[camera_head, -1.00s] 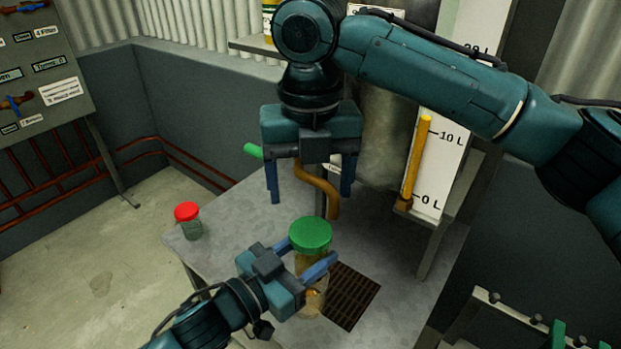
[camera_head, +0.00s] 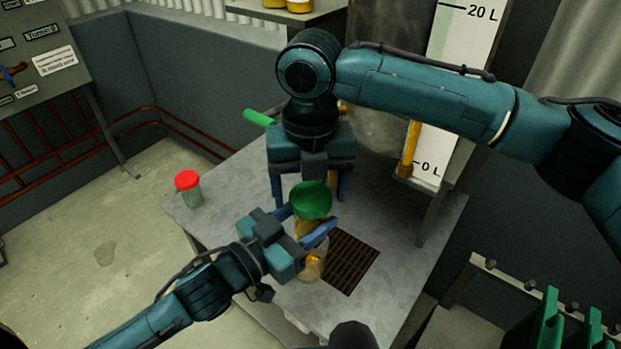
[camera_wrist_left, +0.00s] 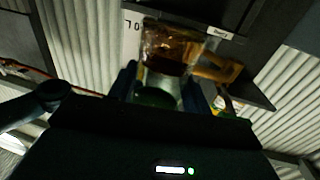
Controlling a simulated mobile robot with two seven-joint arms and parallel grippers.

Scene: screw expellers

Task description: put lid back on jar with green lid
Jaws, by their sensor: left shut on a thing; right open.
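A clear jar (camera_head: 313,262) with amber contents stands on the grey table, a green lid (camera_head: 311,200) at its top. My left gripper (camera_head: 306,224) is shut on the jar, just under the lid. My right gripper (camera_head: 311,186) points down from above, open, one blue finger on each side of the lid; I cannot tell whether they touch it. Whether the lid is fully seated is hidden. In the left wrist view the jar (camera_wrist_left: 168,48) sits between the fingers, blurred, with dark green (camera_wrist_left: 155,97) at its lower end in the picture.
A red-lidded jar (camera_head: 188,190) stands at the table's left corner. A dark grate (camera_head: 346,262) is set in the table (camera_head: 400,255) right of the jar. A green-ended handle (camera_head: 259,118) and a litre scale (camera_head: 440,130) are behind. The table's right part is clear.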

